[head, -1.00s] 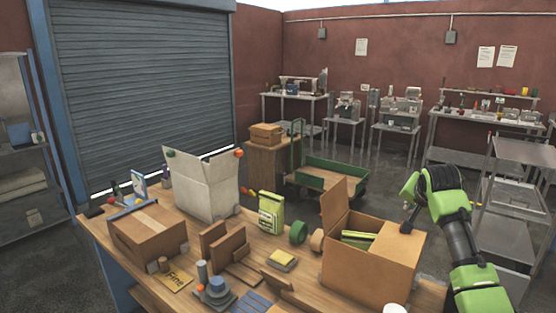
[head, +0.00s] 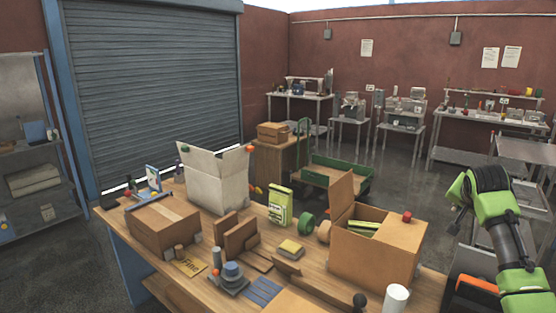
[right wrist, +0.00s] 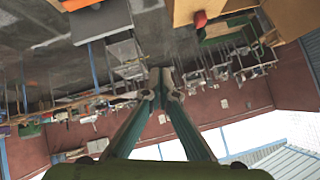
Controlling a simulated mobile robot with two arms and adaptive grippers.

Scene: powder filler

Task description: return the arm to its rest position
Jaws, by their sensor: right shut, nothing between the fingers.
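My right arm is raised at the right edge of the table in the head view, bent, with green and black links. The fingers of my right gripper show best in the right wrist view (right wrist: 161,78), where the tips meet with nothing between them. In the head view the gripper is small and partly hidden by the arm, to the right of the open cardboard box (head: 372,262) and apart from it. A small red item (head: 407,216) sits on that box's top edge. My left gripper is not in view.
The wooden table (head: 185,288) holds a closed carton (head: 163,228), a pale open box (head: 215,182), a green bag (head: 280,205) and a white cylinder (head: 396,298). A green cart (head: 340,172) stands behind.

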